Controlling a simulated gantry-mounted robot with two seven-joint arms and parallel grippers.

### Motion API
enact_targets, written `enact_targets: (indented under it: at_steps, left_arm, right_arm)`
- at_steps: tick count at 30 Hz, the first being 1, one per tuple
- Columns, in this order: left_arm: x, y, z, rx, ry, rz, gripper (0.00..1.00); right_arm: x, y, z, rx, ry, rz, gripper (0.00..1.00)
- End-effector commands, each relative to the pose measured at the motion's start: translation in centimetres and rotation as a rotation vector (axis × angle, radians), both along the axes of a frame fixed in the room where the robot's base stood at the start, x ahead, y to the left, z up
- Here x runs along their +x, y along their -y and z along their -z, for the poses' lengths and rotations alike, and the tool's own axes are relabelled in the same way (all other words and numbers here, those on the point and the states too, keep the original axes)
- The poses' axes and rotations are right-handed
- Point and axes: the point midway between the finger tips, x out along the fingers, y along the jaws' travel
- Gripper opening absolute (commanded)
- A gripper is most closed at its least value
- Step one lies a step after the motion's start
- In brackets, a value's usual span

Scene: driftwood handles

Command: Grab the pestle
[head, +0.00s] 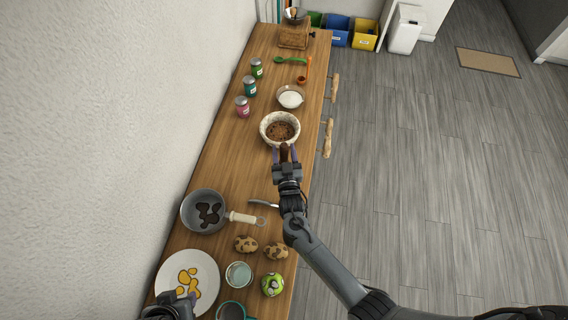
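The pestle (284,149) looks like a short dark brown rod, at the near rim of a speckled bowl (265,130) with brown contents. My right gripper (285,155) is at the near side of the bowl, its two fingers apart with the pestle between them. I see no clear contact between fingers and pestle, and the pestle's lower part is hidden by the gripper. My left gripper (172,308) is at the bottom edge, over the near part of the plate; its fingers are too unclear to read.
The narrow wooden counter (225,160) runs along the white wall. Several jars (249,87) and a bowl of white powder (291,97) stand beyond the speckled bowl.

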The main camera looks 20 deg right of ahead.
Motion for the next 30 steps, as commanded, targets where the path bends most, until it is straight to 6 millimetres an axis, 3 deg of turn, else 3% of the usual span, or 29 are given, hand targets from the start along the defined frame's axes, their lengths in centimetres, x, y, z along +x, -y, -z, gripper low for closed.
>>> enact_targets:
  at_steps: [1,10,23,30]
  left_arm:
    - [0.0,0.1,0.0,-0.002,0.0,-0.001,0.43]
    - [0.0,0.0,0.0,-0.001,0.0,-0.001,0.43]
    - [0.0,-0.2,0.0,0.011,-0.001,0.007,0.43]
    - [-0.1,-0.2,0.0,0.011,-0.001,0.007,0.43]
  right_arm:
    - [0.0,0.0,0.0,0.0,0.0,0.0,0.43]
    - [0.0,0.0,0.0,0.0,0.0,0.0,0.0]
    - [0.0,0.0,-0.2,0.0,0.002,0.0,0.0]
    - [0.0,0.0,-1.6,0.0,0.004,0.0,0.0]
